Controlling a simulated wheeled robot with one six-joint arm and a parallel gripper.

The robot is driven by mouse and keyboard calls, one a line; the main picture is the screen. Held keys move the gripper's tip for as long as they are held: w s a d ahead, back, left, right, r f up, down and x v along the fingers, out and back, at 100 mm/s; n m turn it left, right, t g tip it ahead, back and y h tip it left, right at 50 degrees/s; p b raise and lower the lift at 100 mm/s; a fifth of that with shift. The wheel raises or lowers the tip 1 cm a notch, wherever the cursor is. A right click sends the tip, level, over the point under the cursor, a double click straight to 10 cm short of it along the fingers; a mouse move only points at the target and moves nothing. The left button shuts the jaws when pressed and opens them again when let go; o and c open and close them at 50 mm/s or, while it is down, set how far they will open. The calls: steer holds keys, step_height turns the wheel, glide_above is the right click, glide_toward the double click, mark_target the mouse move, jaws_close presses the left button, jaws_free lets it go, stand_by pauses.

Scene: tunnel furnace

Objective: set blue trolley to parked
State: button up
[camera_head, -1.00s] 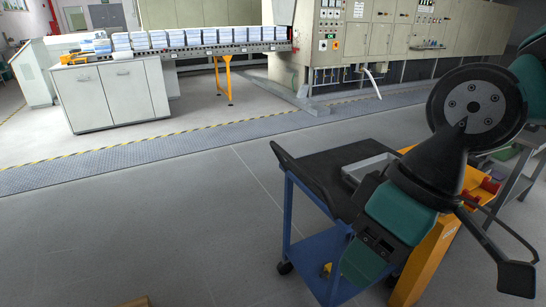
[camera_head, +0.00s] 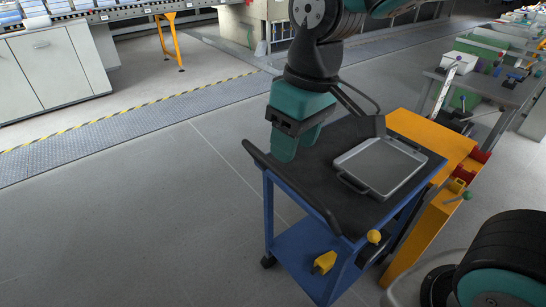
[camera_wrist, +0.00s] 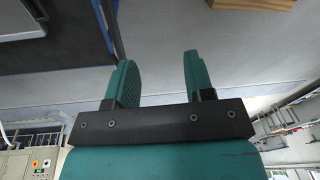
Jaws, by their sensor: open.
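The blue trolley (camera_head: 300,257) stands right of centre in the head view. It has blue posts, a blue lower shelf, a black top and a black handle bar at its left end. A yellow ball knob (camera_head: 374,236) sits at its near right corner, and a yellow pedal-like part (camera_head: 323,263) shows low on its near side. My gripper (camera_head: 292,150) is open and empty at the trolley's far left side, apparently above the top. In the wrist view its two teal fingers (camera_wrist: 158,75) are apart, with grey floor beyond. The trolley's dark top and blue edge (camera_wrist: 109,22) show at upper left.
A grey tray (camera_head: 382,165) lies on the trolley top. An orange stand (camera_head: 432,215) with red parts and a green-knobbed lever adjoins the trolley's right side. A grey workbench (camera_head: 490,88) stands behind at right. The floor to the left is open.

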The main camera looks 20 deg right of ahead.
steer(key=w+f+m+h+p, duration=0.15)
steer(key=w+h, duration=0.25)
steer(key=w, duration=0.9)
glide_toward(277, 168)
steer(key=shift+m, duration=0.45)
steer(key=f, duration=0.3)
steer(key=d+f, duration=0.1)
steer(key=f, duration=0.5)
steer(key=shift+w+d+f, duration=0.15)
steer(key=shift+w+d, duration=0.05)
steer(key=shift+d, duration=0.2)
steer(key=shift+c, duration=0.5)
jaws_close()
